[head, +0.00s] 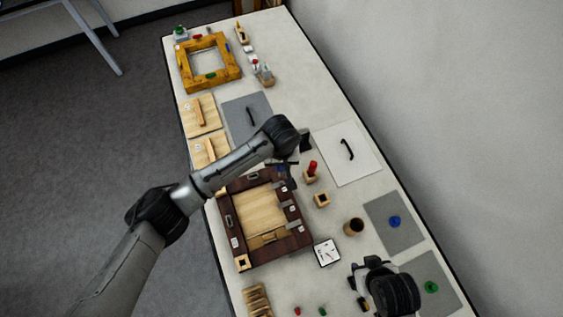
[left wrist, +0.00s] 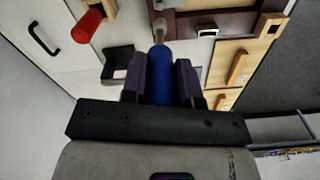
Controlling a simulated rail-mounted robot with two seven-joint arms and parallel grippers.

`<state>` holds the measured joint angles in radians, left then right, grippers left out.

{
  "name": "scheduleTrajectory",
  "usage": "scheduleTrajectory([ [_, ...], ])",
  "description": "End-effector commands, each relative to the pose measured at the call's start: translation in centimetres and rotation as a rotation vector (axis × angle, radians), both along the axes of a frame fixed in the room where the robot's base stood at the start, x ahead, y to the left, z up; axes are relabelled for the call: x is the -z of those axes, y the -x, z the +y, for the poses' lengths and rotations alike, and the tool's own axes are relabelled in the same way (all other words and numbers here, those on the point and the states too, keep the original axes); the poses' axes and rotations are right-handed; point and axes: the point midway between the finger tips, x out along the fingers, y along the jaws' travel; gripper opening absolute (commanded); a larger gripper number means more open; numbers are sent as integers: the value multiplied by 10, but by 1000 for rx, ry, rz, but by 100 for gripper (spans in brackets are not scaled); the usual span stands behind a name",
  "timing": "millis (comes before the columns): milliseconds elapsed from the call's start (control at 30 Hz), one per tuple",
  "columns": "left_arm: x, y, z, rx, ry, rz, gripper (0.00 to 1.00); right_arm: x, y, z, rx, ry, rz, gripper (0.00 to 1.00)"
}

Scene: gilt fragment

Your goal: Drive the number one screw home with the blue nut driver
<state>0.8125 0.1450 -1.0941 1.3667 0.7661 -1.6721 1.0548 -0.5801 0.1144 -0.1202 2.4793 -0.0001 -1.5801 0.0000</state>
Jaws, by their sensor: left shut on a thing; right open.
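My left gripper (head: 284,172) is over the far right corner of the dark wooden frame (head: 236,257). It is shut on the blue nut driver (head: 281,168). In the left wrist view the driver's blue handle (left wrist: 161,72) sits between the two fingers, with its shaft (left wrist: 159,32) pointing at the frame's corner. The shaft end is close to the frame; I cannot tell whether it touches a screw. The number one screw cannot be made out. White labels along the frame are too small to read. My right gripper (head: 360,286) is open near the front right.
A red-handled driver (head: 313,167) stands in a wooden block beside the frame; an empty block (head: 322,200) and a dark cup (head: 353,226) are nearby. A white tray (head: 327,252) holds small parts. Grey mats (head: 383,212) lie right. A yellow wooden frame (head: 188,67) stands far back.

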Motion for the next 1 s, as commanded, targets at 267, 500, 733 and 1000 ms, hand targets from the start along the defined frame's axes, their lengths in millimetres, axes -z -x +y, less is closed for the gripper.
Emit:
scheduleTrajectory([
  [267, -2, 0, 0, -1, 0, 0, 3, -7, 0, 0, 0, 0, 0, 43],
  [500, 5, 1, 0, 0, 0, 1, 3, -13, 0, -1, -3, 4, -3, 43],
  [733, 18, 1, 0, -1, 0, 1, 3, -10, 0, -3, -7, 11, -2, 43],
  [1000, 33, 1, 0, 0, 0, 0, 3, -6, 0, -3, -6, 9, 0, 43],
])
